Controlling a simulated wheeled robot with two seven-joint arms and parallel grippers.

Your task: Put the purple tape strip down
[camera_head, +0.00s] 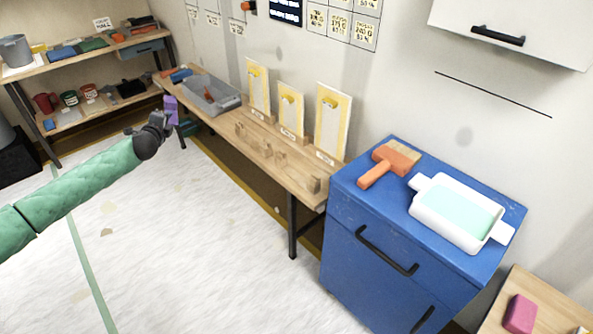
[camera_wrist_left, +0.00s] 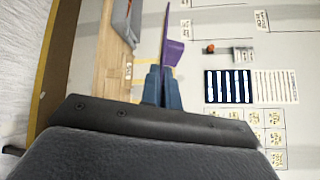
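My left gripper (camera_head: 165,118) is stretched out in front of the left end of the long wooden bench (camera_head: 218,119). It is shut on the purple tape strip (camera_head: 171,107). In the left wrist view the purple tape strip (camera_wrist_left: 172,50) stands out from between the blue-grey fingertips (camera_wrist_left: 162,85), which are close together. The strip is held in the air, and it appears apart from the bench. My right gripper is not in view.
A grey tray (camera_head: 212,96) sits at the bench's left end. Three upright boards with yellow edges (camera_head: 290,110) stand along its back. A blue cabinet (camera_head: 345,205) with an orange brush (camera_head: 375,170) and white paste tray (camera_head: 440,222) stands at right. Shelves (camera_head: 85,55) stand at left.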

